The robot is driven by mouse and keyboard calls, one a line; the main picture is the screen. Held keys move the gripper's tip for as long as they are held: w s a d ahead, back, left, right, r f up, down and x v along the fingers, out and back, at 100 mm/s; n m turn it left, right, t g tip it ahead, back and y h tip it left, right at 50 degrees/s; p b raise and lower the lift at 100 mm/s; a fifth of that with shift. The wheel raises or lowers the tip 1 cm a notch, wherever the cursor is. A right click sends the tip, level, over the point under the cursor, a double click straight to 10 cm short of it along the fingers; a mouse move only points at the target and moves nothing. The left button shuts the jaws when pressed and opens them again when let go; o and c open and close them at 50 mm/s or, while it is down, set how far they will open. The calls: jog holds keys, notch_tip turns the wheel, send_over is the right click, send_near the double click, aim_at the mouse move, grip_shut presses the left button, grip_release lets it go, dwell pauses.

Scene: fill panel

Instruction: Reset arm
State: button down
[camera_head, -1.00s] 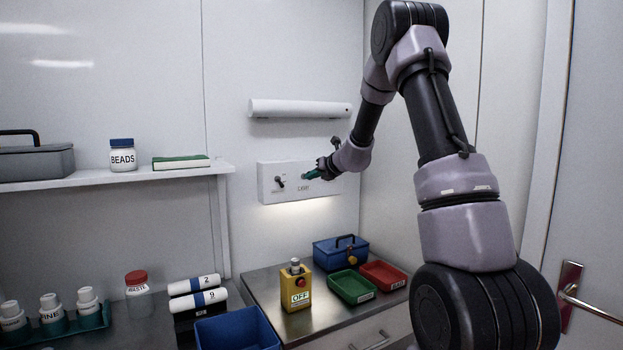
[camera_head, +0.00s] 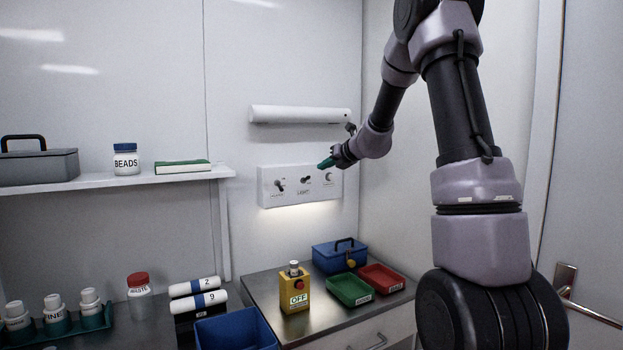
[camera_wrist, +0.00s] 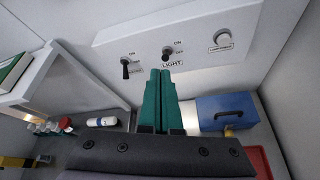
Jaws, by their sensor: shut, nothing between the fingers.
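My gripper (camera_head: 326,163) has green fingers, shut and empty, just in front of the white wall panel (camera_head: 268,200). In the wrist view the shut fingers (camera_wrist: 160,80) point at the panel just below the LIGHT switch (camera_wrist: 168,53). In the head view the LIGHT switch (camera_head: 305,180) sits mid-panel, with a left switch (camera_head: 280,184) and a round knob (camera_head: 328,177) beside it. The left switch also shows in the wrist view (camera_wrist: 125,66), its lever down. I cannot tell whether the fingers touch the panel.
Below stand a yellow OFF box (camera_head: 294,292), a blue toolbox (camera_head: 340,255), a green tray (camera_head: 348,302) and a red tray (camera_head: 400,289). A shelf (camera_head: 100,182) is at the left. A lamp (camera_head: 300,114) hangs above the panel. A door handle (camera_head: 590,314) is at the right.

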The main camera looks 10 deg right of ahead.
jog(key=s+a+r+n+g, duration=0.1)
jog(key=s+a+r+n, duration=0.2)
jog(key=s+n, duration=0.35)
jog(key=s+a+r+n+g+y, duration=0.1)
jog(key=s+a+r+n, duration=0.1)
jog(key=s+n, duration=0.4)
jog(key=s+a+r+n+g, duration=0.1)
jog(key=s+a+r+n, duration=0.25)
jog(key=s, duration=0.45)
jog(key=s+d+f+n+g+h, duration=0.1)
jog(key=s+d+f+n+h, duration=0.1)
jog(key=s+n, duration=0.6)
jog(key=s+d+f+n+h, duration=0.2)
jog(key=s+n, duration=0.6)
jog(key=s, duration=0.5)
jog(key=shift+s+d+f+g, duration=0.35)
jog(key=shift+s+d+g, duration=0.05)
jog(key=shift+d, duration=0.25)
